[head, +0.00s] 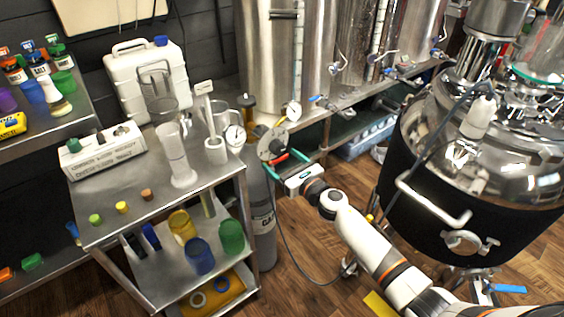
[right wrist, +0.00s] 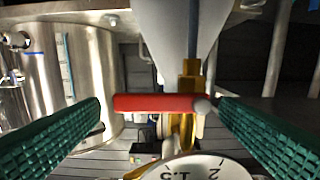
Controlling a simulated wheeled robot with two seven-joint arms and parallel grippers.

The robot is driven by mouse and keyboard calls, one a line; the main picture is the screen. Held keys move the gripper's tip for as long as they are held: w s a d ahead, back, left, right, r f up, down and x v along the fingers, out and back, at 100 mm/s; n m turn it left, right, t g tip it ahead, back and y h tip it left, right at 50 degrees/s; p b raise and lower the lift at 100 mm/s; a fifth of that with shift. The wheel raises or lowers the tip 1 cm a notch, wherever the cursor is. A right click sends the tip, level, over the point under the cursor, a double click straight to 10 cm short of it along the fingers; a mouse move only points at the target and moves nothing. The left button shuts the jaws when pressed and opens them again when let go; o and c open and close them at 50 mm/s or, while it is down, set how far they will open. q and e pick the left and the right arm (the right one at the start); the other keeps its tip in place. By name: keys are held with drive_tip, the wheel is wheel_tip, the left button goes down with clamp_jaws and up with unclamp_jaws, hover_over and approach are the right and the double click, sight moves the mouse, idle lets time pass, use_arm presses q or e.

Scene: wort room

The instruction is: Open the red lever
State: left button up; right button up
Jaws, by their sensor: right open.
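The red lever (right wrist: 150,103) lies level across a brass valve (right wrist: 190,85) in the right wrist view, with a pale round knob at its right end. In the head view the lever (head: 281,157) shows as a small red piece by the regulator (head: 272,143) on top of the grey gas cylinder (head: 262,228). My right gripper (head: 280,161) is open at the lever. In the right wrist view its green ribbed fingers (right wrist: 160,106) stand on either side of the lever, one near each end, with no clear grip on it. My left gripper is not in view.
A pressure gauge (right wrist: 195,168) sits close below the lever. A metal cart (head: 130,205) with a measuring cylinder (head: 178,158) and cups stands left of the cylinder. Steel tanks (head: 265,60) stand behind, and a large black-wrapped kettle (head: 420,170) stands right. A hose hangs near my arm.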

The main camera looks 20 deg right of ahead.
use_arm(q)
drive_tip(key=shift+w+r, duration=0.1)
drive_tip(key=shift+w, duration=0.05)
use_arm(e)
drive_tip(key=shift+w+a, duration=0.2)
drive_tip(key=shift+w, duration=0.1)
drive_tip(key=shift+c, duration=0.5)
drive_tip(key=c, duration=0.9)
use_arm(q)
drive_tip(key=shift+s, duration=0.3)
